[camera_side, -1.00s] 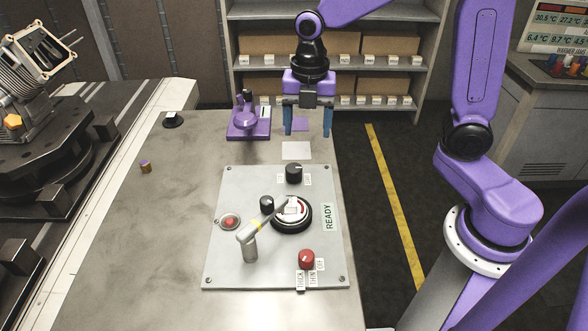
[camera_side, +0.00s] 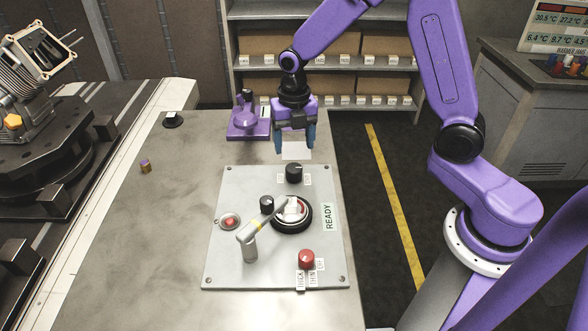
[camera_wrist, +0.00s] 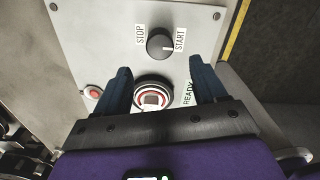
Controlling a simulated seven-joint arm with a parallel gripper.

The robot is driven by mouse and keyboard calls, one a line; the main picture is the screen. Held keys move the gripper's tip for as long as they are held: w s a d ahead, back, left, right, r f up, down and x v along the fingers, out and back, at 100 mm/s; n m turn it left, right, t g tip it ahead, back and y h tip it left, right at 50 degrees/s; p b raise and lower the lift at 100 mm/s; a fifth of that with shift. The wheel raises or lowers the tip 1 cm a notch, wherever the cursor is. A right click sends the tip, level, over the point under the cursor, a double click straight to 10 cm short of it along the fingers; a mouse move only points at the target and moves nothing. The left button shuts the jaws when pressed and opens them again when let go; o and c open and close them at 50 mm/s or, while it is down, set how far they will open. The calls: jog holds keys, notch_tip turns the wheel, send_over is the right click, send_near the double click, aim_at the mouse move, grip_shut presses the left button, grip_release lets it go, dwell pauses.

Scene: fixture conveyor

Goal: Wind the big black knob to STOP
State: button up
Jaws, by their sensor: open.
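The big black knob (camera_side: 293,172) stands at the far end of the grey control panel (camera_side: 225,270). In the wrist view the knob (camera_wrist: 160,43) sits between a STOP label (camera_wrist: 140,34) on the left and a START label (camera_wrist: 180,38) on the right. Its white mark points to the START side. My gripper (camera_side: 295,144) is above the table just beyond the knob, with its blue fingers pointing down. In the wrist view my gripper (camera_wrist: 158,67) has its fingers apart and nothing between them. It does not touch the knob.
A round black-rimmed dial (camera_side: 306,226) marked READY, a grey lever (camera_side: 249,248), a small black knob (camera_side: 267,202), a red knob (camera_side: 306,259) and a red button (camera_side: 229,221) share the panel. A purple stand (camera_side: 248,122) is behind, left of my gripper.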

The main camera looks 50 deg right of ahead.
aim_at(294, 168)
notch_tip(294, 168, down, 9)
jog(key=shift+f, duration=0.2)
jog(key=shift+c, duration=0.4)
jog(key=c, duration=1)
